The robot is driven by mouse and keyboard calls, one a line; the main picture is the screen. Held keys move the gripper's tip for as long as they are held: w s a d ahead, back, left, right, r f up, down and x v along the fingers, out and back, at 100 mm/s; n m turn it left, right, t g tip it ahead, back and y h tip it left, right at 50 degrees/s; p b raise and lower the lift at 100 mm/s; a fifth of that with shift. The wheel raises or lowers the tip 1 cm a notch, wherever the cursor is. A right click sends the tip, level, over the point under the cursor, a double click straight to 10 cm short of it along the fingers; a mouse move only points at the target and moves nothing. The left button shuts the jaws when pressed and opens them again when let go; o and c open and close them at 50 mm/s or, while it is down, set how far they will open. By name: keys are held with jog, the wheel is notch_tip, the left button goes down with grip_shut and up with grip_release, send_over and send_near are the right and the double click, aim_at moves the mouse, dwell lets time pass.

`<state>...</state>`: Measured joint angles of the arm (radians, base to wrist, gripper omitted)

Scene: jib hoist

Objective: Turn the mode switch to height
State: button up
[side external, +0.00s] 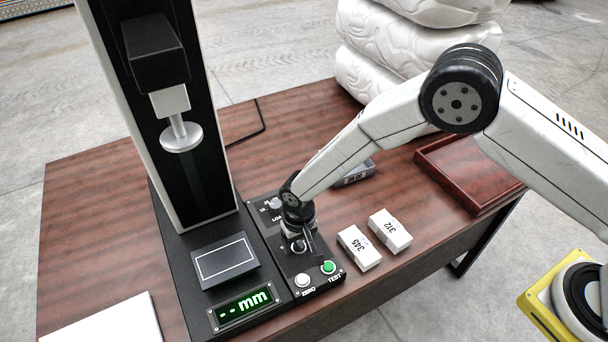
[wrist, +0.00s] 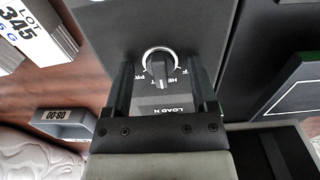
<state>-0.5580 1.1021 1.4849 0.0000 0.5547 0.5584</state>
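The mode switch (wrist: 160,64) is a dark round knob with a pale ring and a raised grip, on the black control panel (wrist: 215,22). Partly hidden lettering surrounds it in the wrist view; I cannot tell which mark it points to. My gripper (wrist: 161,70) is open, with one finger on each side of the knob and a visible gap to each. In the side view my gripper (side external: 298,238) reaches down over the panel and partly hides the switch. The green display (side external: 243,306) shows dashes and "mm".
A white ZERO button (side external: 302,280) and green TEST button (side external: 328,267) sit in front of the switch. Two labelled boxes, 345 (side external: 359,248) and 312 (side external: 390,231), stand to the right. The tall test column (side external: 160,110) rises at left.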

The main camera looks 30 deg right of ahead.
aim_at(300, 243)
jog(key=shift+r, duration=0.1)
jog(key=shift+r, duration=3.8)
jog(key=shift+d+r, duration=0.1)
jog(key=s+d+r+t, duration=0.1)
jog(key=s+d+r, duration=0.1)
jog(key=d+r, duration=0.45)
jog(key=s+d+r, duration=0.1)
jog(key=d+r, duration=0.2)
jog(key=d, duration=0.6)
jog(key=s+d+r+t, duration=0.1)
jog(key=s+d+r, duration=0.2)
jog(key=s+d, duration=0.7)
jog(key=shift+s+d+r+t, duration=0.2)
jog(key=shift+s+d+t, duration=0.15)
jog(key=shift+s, duration=0.35)
